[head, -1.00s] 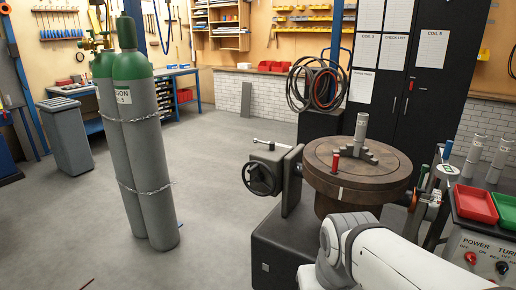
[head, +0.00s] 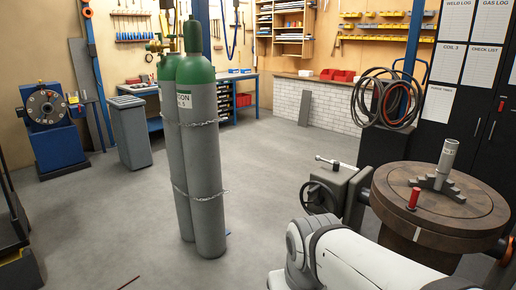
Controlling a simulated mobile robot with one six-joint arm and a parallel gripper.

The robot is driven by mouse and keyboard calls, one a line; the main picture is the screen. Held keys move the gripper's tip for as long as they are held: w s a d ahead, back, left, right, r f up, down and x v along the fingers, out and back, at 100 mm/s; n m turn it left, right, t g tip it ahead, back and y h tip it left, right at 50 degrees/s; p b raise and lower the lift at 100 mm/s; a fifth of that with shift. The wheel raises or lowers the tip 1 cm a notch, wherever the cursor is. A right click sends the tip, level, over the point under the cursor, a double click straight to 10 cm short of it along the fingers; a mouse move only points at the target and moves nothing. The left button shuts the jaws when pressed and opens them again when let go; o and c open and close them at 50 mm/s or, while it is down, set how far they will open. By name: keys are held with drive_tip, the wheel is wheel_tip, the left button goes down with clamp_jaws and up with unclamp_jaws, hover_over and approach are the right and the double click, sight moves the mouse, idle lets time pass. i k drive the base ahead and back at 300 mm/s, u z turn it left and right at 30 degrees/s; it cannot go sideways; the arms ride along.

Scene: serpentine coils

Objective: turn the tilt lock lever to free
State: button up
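A round brown turntable (head: 424,197) stands at the right in the head view. A grey gearbox (head: 357,190) with a black handwheel (head: 319,198) is on its left side. A short silver lever (head: 334,162) lies roughly level on top of the gearbox, its knobbed end pointing left. It looks like the tilt lock lever, but no marking for free or locked can be read. My white arm shows at the bottom, in front of the turntable. My gripper is out of the picture.
Two chained green-topped gas cylinders (head: 203,160) stand left of the handwheel, with open floor between. A blue machine (head: 53,122) is at the far left.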

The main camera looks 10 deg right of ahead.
sight(336, 166)
drive_tip(key=u, duration=0.25)
drive_tip(key=i, duration=1.3)
drive_tip(key=z, duration=0.55)
drive_tip(key=i, duration=0.5)
drive_tip(key=z, duration=0.35)
drive_tip(key=k, duration=0.65)
drive_tip(key=z, duration=0.25)
drive_tip(key=i, duration=0.65)
drive_tip(key=u, duration=0.15)
